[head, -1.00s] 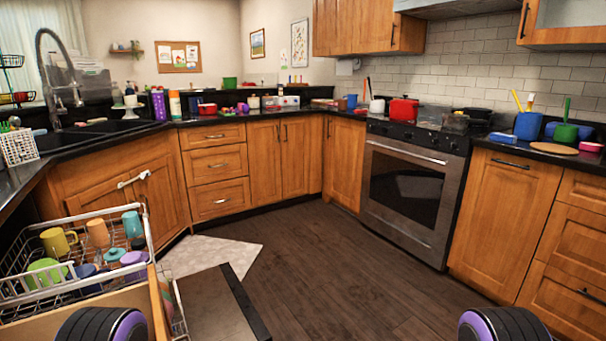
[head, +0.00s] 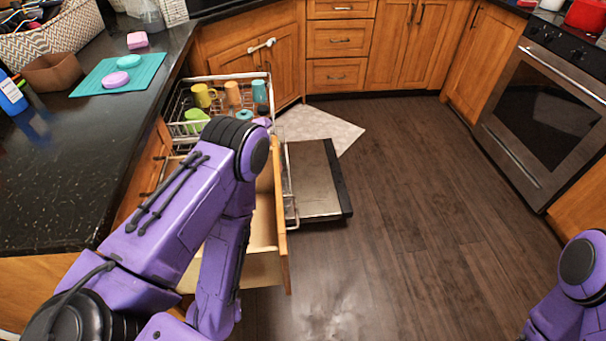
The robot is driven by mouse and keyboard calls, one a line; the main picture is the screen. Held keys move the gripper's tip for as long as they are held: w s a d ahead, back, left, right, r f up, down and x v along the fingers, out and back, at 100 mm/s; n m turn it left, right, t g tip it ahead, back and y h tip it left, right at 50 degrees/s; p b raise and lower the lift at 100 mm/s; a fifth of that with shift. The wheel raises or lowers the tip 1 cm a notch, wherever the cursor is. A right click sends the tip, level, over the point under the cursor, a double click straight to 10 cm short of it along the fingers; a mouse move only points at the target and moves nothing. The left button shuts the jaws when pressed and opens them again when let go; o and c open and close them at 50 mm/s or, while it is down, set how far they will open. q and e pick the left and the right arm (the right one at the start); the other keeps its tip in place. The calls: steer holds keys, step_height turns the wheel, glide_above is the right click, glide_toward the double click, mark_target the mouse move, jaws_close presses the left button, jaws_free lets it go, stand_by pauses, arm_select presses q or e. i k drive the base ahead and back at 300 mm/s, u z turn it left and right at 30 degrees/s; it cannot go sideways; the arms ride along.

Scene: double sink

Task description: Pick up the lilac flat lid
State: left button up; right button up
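A round, flat lilac piece (head: 115,79) that looks like a lid lies on the teal mat (head: 148,77) on the left counter. A pale blue round piece (head: 129,61) lies just behind it. Another lilac piece (head: 263,121) shows in the wire dish rack (head: 181,104), partly hidden behind my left arm; I cannot tell its shape. My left arm stands bent in front of the rack and the open drawer, with its gripper out of sight. Only a part of my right arm shows at the lower right; its gripper is outside the view.
The rack also holds a yellow mug (head: 204,95), an orange cup (head: 233,92), a teal cup (head: 260,91) and a green item (head: 195,118). A brown box (head: 52,73) and a blue bottle (head: 10,95) stand left of the mat. The front counter (head: 75,170) is mostly clear.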

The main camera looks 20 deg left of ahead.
mark_target(116, 80)
steer(key=k, duration=0.5)
steer(key=z, duration=1)
steer(key=i, duration=1.05)
steer(key=u, duration=2.55)
